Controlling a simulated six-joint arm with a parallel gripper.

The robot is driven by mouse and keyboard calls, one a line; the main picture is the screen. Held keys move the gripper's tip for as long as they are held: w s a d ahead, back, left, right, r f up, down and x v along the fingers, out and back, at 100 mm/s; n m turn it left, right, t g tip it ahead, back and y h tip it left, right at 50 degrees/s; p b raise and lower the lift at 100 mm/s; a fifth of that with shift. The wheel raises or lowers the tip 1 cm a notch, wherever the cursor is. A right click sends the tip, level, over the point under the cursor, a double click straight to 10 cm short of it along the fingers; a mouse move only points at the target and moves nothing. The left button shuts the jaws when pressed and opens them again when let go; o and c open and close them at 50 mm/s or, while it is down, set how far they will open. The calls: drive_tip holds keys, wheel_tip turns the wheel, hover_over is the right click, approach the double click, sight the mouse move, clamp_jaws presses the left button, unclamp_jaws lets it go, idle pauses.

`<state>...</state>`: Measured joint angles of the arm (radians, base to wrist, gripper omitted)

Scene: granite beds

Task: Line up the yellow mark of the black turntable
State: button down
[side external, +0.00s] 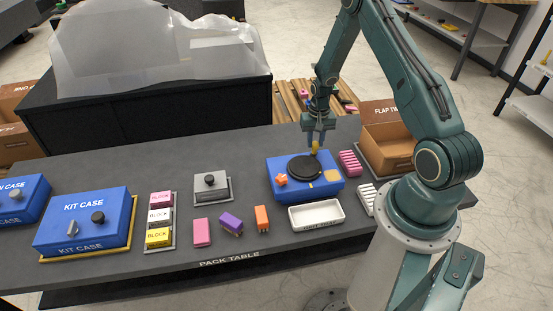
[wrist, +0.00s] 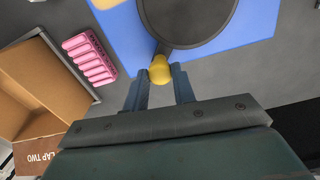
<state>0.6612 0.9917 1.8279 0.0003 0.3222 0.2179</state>
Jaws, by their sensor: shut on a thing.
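The black turntable (side external: 303,168) is a round disc on top of a blue case (side external: 291,195). In the wrist view the black disc (wrist: 187,18) shows at the top, over the blue case (wrist: 255,20). A yellow knob (wrist: 160,71) sits at the end of a short dark arm on the disc's rim; it also shows in the side view (side external: 315,149), at the far right edge of the disc. My gripper (wrist: 160,80) is shut on the yellow knob, one finger on each side. An orange knob (side external: 282,180) and a yellowish square patch (side external: 332,175) are on the case's top.
Pink ribbed pieces (side external: 349,162) and an open cardboard box (side external: 387,140) stand right of the case. A white tray (side external: 316,216) lies in front. Orange (side external: 262,218) and purple (side external: 231,223) blocks lie front left. A grey box (side external: 211,188) stands farther left.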

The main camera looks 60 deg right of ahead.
sight(327, 166)
drive_tip(key=s+m, duration=0.2)
drive_tip(key=m, duration=0.1)
drive_tip(key=s+m, duration=0.1)
drive_tip(key=shift+s+a+m, duration=0.2)
drive_tip(key=shift+a+m, duration=0.05)
drive_tip(key=shift+m, duration=0.15)
drive_tip(key=shift+s+a+m, duration=0.2)
drive_tip(key=shift+s+m, duration=0.2)
drive_tip(key=shift+m, duration=0.2)
drive_tip(key=shift+s+a+m, duration=0.2)
drive_tip(key=shift+s+m, duration=0.2)
drive_tip(key=shift+m, duration=0.2)
drive_tip(key=shift+s+a+m, duration=0.55)
drive_tip(key=shift+s+m, duration=0.1)
drive_tip(key=shift+m, duration=0.65)
drive_tip(key=c, duration=1.1)
unclamp_jaws()
drive_tip(key=shift+c, duration=0.2)
drive_tip(key=shift+r, duration=0.1)
wheel_tip(327, 166, up, 14)
drive_tip(key=shift+f, duration=0.2)
